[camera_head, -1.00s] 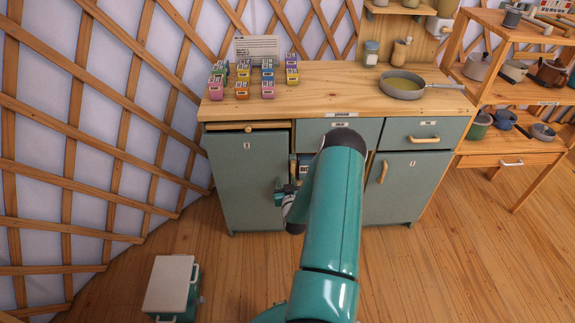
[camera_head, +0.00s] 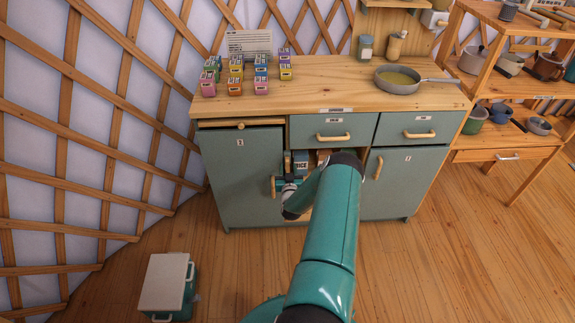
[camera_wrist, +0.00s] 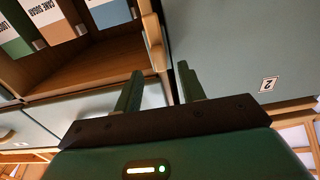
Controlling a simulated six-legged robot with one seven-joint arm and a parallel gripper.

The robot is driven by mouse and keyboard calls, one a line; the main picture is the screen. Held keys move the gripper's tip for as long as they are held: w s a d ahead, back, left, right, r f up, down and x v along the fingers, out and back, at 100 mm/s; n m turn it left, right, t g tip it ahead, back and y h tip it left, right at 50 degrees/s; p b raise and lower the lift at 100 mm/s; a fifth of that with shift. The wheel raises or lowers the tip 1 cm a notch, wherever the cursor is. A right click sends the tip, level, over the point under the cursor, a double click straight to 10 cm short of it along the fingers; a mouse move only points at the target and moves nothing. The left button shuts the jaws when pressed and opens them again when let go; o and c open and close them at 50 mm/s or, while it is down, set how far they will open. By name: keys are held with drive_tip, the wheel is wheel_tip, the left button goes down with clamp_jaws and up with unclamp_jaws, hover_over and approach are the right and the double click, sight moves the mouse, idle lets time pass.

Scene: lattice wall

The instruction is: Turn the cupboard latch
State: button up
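The green cupboard has a left door (camera_head: 235,175) and a right door (camera_head: 402,185). A light wooden strip with a round knob (camera_head: 241,126), which may be the latch, lies horizontal above the left door. A wooden upright handle (camera_head: 273,187) is at the left door's right edge; it seems to show in the wrist view (camera_wrist: 153,42). My gripper (camera_head: 283,184) is in front of the open middle compartment, close to this handle and well below the strip. In the wrist view my gripper (camera_wrist: 160,86) has its fingers apart, with nothing clearly held. The strip is not identifiable there.
Labelled boxes (camera_wrist: 55,25) stand in the middle compartment. Two drawers (camera_head: 333,131) are above. The worktop holds small boxes (camera_head: 235,87) and a pan (camera_head: 400,80). A shelf unit (camera_head: 485,80) stands right; a lidded box (camera_head: 167,283) is on the floor left. Open floor lies front right.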

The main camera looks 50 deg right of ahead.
sight(287, 165)
drive_tip(key=shift+x, duration=1.5)
clamp_jaws()
